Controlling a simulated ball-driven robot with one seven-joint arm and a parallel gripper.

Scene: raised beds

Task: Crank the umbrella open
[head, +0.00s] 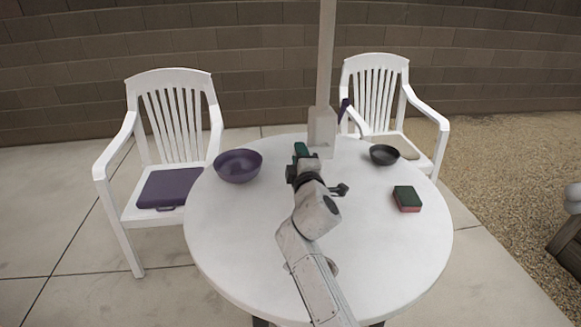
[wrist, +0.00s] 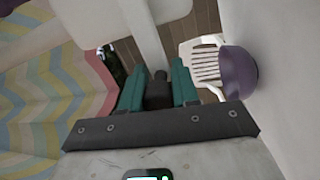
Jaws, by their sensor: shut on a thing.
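The umbrella's pale pole (head: 325,55) rises from the far part of the round white table, with a boxy crank housing (head: 322,127) low on it. My gripper (head: 302,150) is just left of the housing and in front of it, above the table. In the wrist view, its teal fingers (wrist: 158,80) are shut on a dark knob (wrist: 158,93), which looks like the crank handle's grip. The crank's arm is mostly hidden. The pale pole and housing show at the top of the wrist view (wrist: 130,15). A zigzag-patterned cloth (wrist: 45,90), apparently the canopy, fills the left there.
The table (head: 225,235) holds a purple bowl (head: 238,166), a dark bowl (head: 384,154) and a green-and-red sponge (head: 407,198). A purple thing (head: 343,110) shows just right of the housing. White chairs stand left (head: 172,115) and right (head: 375,82). The table's front right is clear.

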